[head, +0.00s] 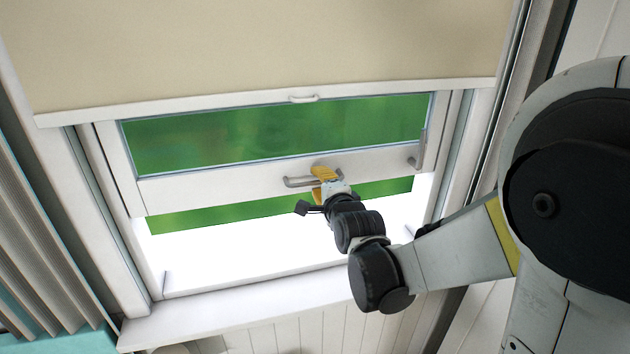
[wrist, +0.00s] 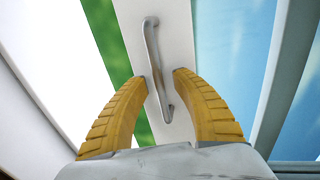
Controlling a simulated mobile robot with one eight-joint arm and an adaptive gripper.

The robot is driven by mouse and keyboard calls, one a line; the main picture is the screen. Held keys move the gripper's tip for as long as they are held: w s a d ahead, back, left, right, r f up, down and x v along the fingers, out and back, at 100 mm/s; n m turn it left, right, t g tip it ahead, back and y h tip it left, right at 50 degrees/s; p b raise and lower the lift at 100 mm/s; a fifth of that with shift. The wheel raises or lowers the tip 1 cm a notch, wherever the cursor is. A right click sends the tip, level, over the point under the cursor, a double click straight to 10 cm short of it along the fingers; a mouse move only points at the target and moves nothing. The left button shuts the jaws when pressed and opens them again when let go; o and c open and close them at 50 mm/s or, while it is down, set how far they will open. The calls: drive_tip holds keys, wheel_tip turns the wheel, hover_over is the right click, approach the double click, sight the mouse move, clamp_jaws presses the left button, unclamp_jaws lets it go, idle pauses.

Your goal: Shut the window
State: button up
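The window's white sash (head: 220,182) is partly raised, with an open gap under its bottom rail. A grey bar handle (head: 296,183) sits on that rail and shows in the wrist view (wrist: 152,45) running between my fingers. My gripper (head: 322,180) is at the handle. In the wrist view, its yellow fingers (wrist: 163,83) are apart, one on each side of the handle's near end. Space shows between the fingertips, and I cannot tell whether either touches the bar.
A beige blind (head: 250,50) with a white bottom bar and small pull covers the upper window. A grey lever (head: 418,153) sits at the sash's right side. The white sill (head: 235,304) lies below, and a pleated curtain (head: 40,250) hangs at left.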

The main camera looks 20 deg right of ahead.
clamp_jaws()
wheel_tip(320, 180, down, 27)
drive_tip(key=b, duration=2.4)
drive_tip(key=shift+f, duration=0.15)
drive_tip(key=shift+s+f, duration=0.1)
drive_tip(key=shift+f, duration=0.2)
unclamp_jaws()
